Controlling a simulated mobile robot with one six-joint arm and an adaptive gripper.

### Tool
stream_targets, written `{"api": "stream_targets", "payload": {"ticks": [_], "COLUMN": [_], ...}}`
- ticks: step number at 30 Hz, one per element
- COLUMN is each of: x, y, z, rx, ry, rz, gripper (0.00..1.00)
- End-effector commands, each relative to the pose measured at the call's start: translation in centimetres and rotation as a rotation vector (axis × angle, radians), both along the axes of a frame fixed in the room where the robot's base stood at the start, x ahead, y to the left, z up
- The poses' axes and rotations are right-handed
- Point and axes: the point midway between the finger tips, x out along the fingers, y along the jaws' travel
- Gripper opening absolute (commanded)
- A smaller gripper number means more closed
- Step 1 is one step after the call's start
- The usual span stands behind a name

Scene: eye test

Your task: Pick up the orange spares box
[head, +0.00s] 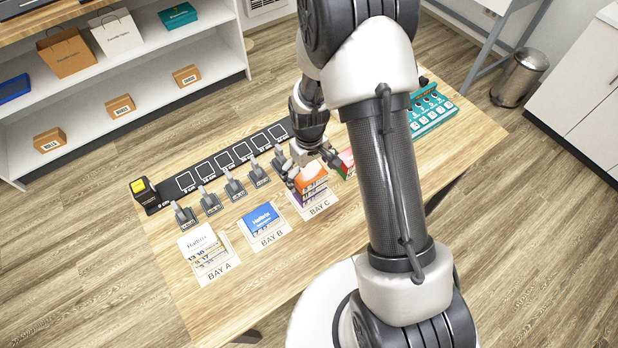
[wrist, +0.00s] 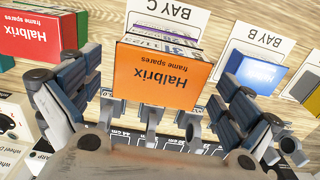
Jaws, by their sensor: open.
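The orange spares box (head: 311,174) is the top of a stack at the card marked BAY C (head: 321,206), on the wooden table. In the wrist view the orange box (wrist: 157,76) shows its face marked "Halbrix frame spares", with the edges of other boxes below it. My gripper (head: 307,167) is over this stack and partly covers it in the head view. In the wrist view my gripper (wrist: 162,78) is open, with one finger on each side of the orange box and visible gaps between. I see no contact.
A row of grey holders (head: 233,184) and a black strip (head: 165,191) run behind.

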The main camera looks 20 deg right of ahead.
Motion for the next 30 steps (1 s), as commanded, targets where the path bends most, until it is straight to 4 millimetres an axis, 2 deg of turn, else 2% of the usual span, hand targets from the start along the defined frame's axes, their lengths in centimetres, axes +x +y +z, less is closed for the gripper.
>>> {"api": "stream_targets", "payload": {"ticks": [2, 8, 30], "x": [0.01, 0.04, 0.02], "y": [-0.02, -0.02, -0.02], "z": [-0.82, -0.74, -0.74], "rx": [0.000, 0.000, 0.000], "ry": [0.000, -0.001, -0.001], "rz": [0.000, 0.000, 0.000], "gripper": [0.98, 0.98, 0.50]}}
